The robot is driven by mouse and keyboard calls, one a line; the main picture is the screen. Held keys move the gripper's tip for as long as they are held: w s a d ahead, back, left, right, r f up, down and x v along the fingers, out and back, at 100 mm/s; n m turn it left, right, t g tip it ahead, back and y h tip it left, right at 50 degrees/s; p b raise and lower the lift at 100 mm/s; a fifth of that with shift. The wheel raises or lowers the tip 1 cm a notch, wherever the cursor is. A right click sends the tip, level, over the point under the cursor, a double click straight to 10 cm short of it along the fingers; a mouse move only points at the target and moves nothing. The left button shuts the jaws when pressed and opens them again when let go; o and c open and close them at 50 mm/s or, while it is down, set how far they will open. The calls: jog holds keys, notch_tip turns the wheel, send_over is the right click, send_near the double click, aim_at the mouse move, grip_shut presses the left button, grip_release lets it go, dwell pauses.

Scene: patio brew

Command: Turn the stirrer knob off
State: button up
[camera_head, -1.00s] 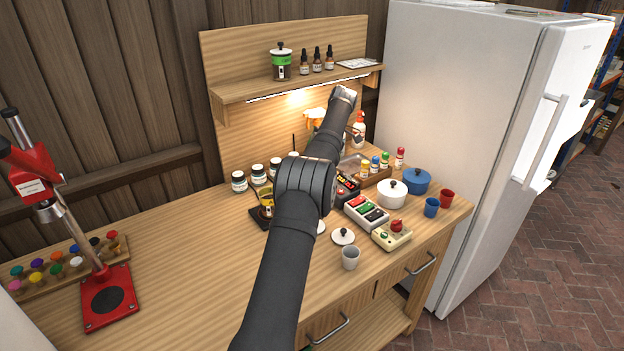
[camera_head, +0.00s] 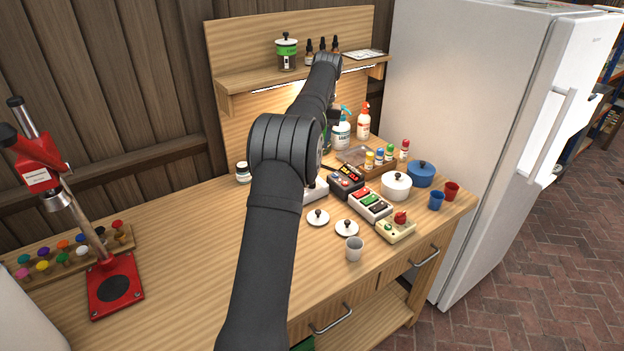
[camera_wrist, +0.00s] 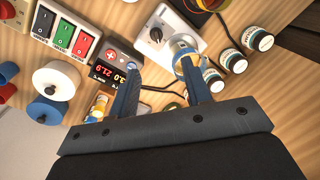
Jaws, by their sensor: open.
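In the wrist view, the stirrer (camera_wrist: 172,22) is a pale grey flat box with a black knob (camera_wrist: 155,34) on its face. The knob's pointer direction is too small to tell. My gripper (camera_wrist: 159,57) is open and empty, its two bluish fingers apart. The knob shows just beyond the fingertips, between them in the picture, and no contact is visible. The right finger overlaps a small yellow and white round item on the stirrer's edge. In the head view, the stirrer (camera_head: 317,191) is mostly hidden behind my arm, and the gripper is hidden too.
A display box (camera_wrist: 117,62) sits close to the left finger, beside a panel of coloured switches (camera_wrist: 66,33). Several jars (camera_wrist: 232,61) stand right of the stirrer. White pot (camera_head: 396,186), blue pot (camera_head: 421,174) and spray bottles (camera_head: 362,121) stand nearby. The bench's left middle is clear.

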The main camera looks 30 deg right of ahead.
jog(key=f+m, duration=0.3)
jog(key=f, duration=0.1)
jog(key=a+f+m+h, duration=0.1)
jog(key=f+m, duration=0.3)
jog(key=f, duration=0.1)
jog(key=f+m, duration=0.4)
jog(key=f, duration=0.1)
jog(key=shift+w+a+f, duration=0.1)
jog(key=shift+a, duration=0.05)
dwell(0.4)
jog(key=c, duration=1)
